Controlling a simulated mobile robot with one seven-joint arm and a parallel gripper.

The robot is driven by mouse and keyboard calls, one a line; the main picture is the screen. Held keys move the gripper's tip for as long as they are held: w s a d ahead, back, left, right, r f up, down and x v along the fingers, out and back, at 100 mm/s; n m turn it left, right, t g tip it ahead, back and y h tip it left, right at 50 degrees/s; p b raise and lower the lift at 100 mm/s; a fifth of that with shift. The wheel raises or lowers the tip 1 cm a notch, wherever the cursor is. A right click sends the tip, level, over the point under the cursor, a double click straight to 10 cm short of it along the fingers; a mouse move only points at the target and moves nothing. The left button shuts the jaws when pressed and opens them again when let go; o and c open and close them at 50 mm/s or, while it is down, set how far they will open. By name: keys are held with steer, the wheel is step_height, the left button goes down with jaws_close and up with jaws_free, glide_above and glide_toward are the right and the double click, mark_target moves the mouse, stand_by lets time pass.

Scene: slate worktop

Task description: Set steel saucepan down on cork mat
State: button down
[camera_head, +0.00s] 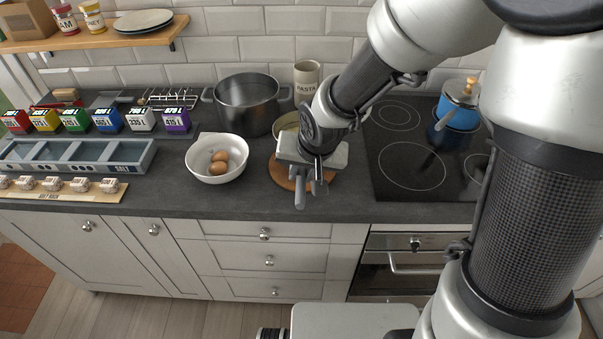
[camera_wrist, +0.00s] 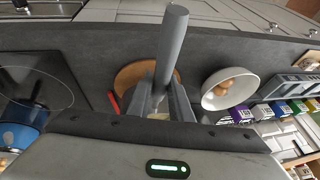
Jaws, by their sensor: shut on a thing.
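The steel saucepan is mostly hidden behind my gripper; part of its rim and body (camera_head: 284,124) shows in the head view. Its grey handle (camera_wrist: 173,42) sticks out towards the worktop's front edge in the wrist view. My gripper (camera_head: 308,184) is shut on this handle. The round brown cork mat (camera_head: 282,178) lies on the worktop beneath the gripper and handle, and it also shows in the wrist view (camera_wrist: 130,76). The pan appears over or behind the mat's far part. Whether its base touches the mat is hidden.
A white bowl with eggs (camera_head: 201,171) stands just left of the mat. A large dark pot (camera_head: 248,112) and a pasta jar (camera_head: 306,76) stand behind. The black hob (camera_head: 408,180) is to the right, with a blue pot (camera_head: 459,110).

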steer(key=shift+f+b, duration=0.55)
steer(key=shift+f, duration=1.45)
steer(key=c, duration=1.6)
jaws_free()
steer(key=p+v, duration=0.5)
steer(key=v, duration=0.7)
steer(key=shift+p, duration=0.35)
steer(key=shift+d, duration=0.1)
